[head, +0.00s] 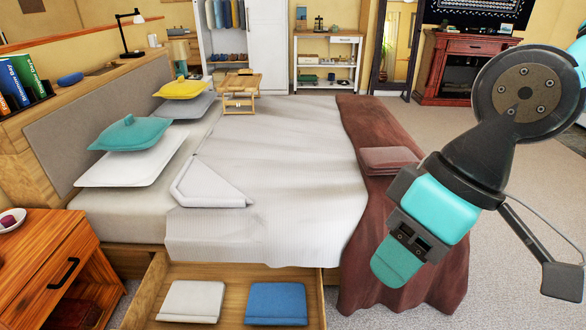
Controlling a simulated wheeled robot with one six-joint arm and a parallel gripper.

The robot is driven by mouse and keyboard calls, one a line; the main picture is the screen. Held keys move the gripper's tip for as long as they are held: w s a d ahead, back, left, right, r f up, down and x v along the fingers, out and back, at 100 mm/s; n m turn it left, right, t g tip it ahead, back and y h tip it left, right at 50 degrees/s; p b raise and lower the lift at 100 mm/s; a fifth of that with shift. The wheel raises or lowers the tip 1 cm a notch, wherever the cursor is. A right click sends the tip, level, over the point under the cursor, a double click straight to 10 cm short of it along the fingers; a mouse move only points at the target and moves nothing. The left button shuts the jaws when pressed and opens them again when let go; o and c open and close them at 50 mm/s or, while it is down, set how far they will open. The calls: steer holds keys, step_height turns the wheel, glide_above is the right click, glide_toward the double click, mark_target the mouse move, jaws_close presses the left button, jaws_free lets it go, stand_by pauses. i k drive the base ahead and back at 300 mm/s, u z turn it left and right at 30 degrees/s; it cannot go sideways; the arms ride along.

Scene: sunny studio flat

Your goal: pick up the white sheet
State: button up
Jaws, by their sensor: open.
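A folded white sheet (191,302) lies flat in the left part of the open drawer under the bed. A folded blue cloth (277,304) lies to its right with a small gap. A larger pale cover (275,175) is spread over the bed, with one corner folded back. My gripper (398,264) hangs at the right, in front of the red-brown throw in the picture. It is to the right of the drawer and apart from the white sheet. Its jaws are open, and I see nothing held in them.
The wooden drawer (143,296) stands out from the bed's near side. A nightstand (35,250) is at the left. Pillows lie at the bed's head, and a small wooden tray table (240,82) stands on the bed. Carpet (520,250) is free at the right.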

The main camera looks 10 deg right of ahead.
mark_target(186, 300)
steer(key=u, duration=0.5)
steer(key=k, duration=0.6)
steer(key=u, duration=1.35)
steer(key=i, duration=1.55)
steer(key=z, duration=0.5)
steer(key=i, duration=0.65)
steer(key=z, duration=0.5)
